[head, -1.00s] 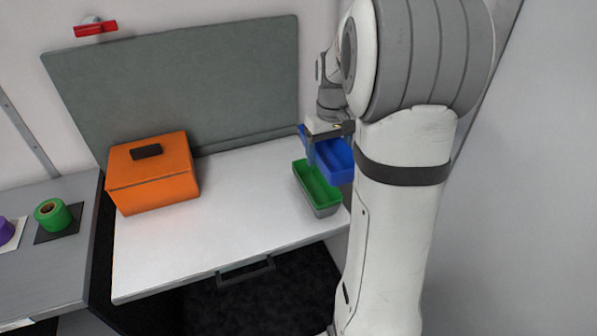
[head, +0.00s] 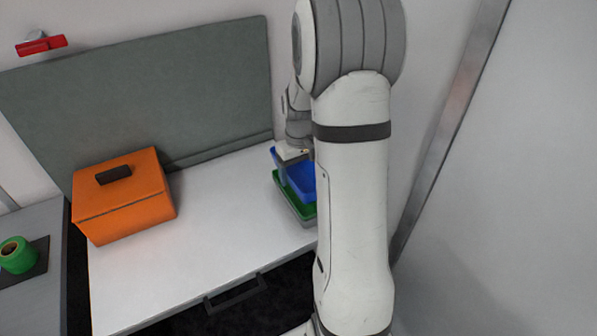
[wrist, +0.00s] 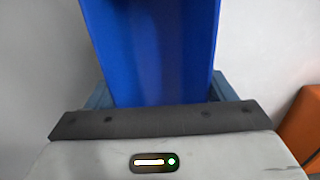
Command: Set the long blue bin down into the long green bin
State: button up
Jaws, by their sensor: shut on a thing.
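The long blue bin (head: 301,180) is in my gripper (head: 283,168), which is shut on it near its far end. It hangs over the long green bin (head: 284,197), which stands on the white worktop close to my arm. The green bin's near and left rims show past the blue bin; its inside is mostly covered. I cannot tell whether the blue bin touches the green one. In the wrist view the blue bin (wrist: 152,50) fills the middle between my fingers. My arm hides the right side of both bins.
An orange box with a dark handle (head: 122,197) stands on the left of the white worktop (head: 190,250). A grey panel (head: 150,90) rises behind the worktop. A green roll (head: 17,255) lies on the left counter. The worktop between the orange box and the bins is clear.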

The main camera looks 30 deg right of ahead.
jog(key=shift+f, duration=0.35)
jog(key=shift+f+b, duration=0.5)
jog(key=shift+f, duration=0.1)
jog(key=o, duration=1)
jog(key=shift+o, duration=0.2)
